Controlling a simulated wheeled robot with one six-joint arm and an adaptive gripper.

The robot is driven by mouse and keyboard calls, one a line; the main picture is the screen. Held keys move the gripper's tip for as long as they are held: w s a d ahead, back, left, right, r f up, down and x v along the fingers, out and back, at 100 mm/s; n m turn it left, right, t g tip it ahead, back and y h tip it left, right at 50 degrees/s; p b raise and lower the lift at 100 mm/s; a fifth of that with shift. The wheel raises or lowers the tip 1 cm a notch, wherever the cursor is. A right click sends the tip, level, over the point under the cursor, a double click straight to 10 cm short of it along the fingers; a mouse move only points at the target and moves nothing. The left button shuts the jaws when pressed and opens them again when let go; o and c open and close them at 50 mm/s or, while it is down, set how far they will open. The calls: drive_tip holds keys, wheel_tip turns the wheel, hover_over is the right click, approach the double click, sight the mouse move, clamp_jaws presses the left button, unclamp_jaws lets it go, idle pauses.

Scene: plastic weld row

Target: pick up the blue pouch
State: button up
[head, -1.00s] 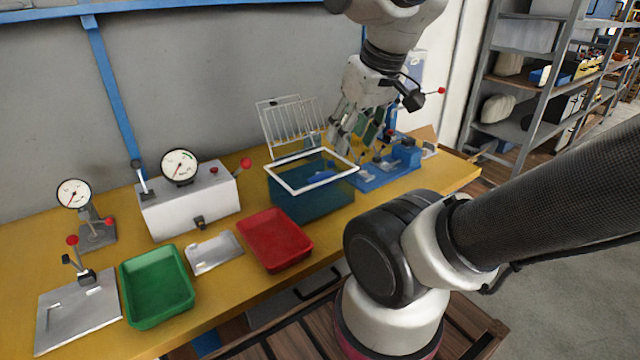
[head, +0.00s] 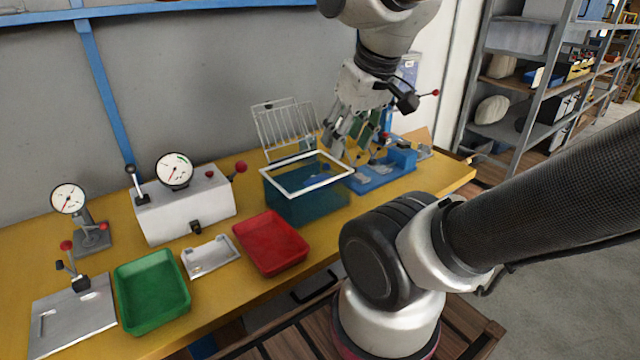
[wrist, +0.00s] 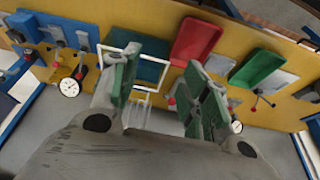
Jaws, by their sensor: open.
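My gripper (head: 350,146) is open, with nothing seen between its fingers. In the head view it hangs pointing down around the back right of the teal bin (head: 293,207) with a white rim. Its fingers have green pads and also show in the wrist view (wrist: 162,66), where the bin (wrist: 150,72) lies beyond them. I cannot make out the blue pouch for certain. A small blue patch (head: 316,178) shows inside the bin, too indistinct to name.
A white wire rack (head: 284,127) stands behind the bin, and a blue fixture (head: 378,180) is to its right. A red tray (head: 270,243), a green tray (head: 151,291) and a white gauge box (head: 185,208) occupy the left of the yellow bench (head: 218,282).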

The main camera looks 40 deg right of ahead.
drive_tip(key=o, duration=0.3)
drive_tip(key=shift+f, duration=0.1)
drive_tip(key=o, duration=0.8)
drive_tip(key=w+f+g, duration=0.1)
drive_tip(key=w+d+f+g, duration=0.1)
drive_tip(key=f, duration=0.1)
drive_tip(key=shift+d+f+m, duration=0.15)
drive_tip(key=shift+f+m, duration=0.05)
drive_tip(key=shift+m, duration=0.2)
drive_tip(key=shift+o, duration=0.2)
drive_tip(key=g, duration=0.3)
hover_over(320, 176)
drive_tip(key=s, duration=0.2)
drive_tip(key=f, duration=1.1)
drive_tip(key=shift+w+a, duration=0.25)
drive_tip(key=shift+a, duration=0.05)
drive_tip(key=shift+w+d+r+n+t, duration=0.1)
drive_tip(key=shift+w+r+n+t, duration=0.15)
drive_tip(key=shift+w, duration=0.3)
drive_tip(key=shift+w+d+r+n+t, duration=0.15)
drive_tip(key=shift+w+n, duration=0.1)
drive_tip(key=shift+w, duration=0.25)
drive_tip(key=shift+s+a+f, duration=0.1)
drive_tip(key=shift+s+f, duration=0.05)
drive_tip(key=shift+f, duration=0.15)
drive_tip(key=shift+s+f, duration=0.1)
drive_tip(key=shift+f, duration=3.4)
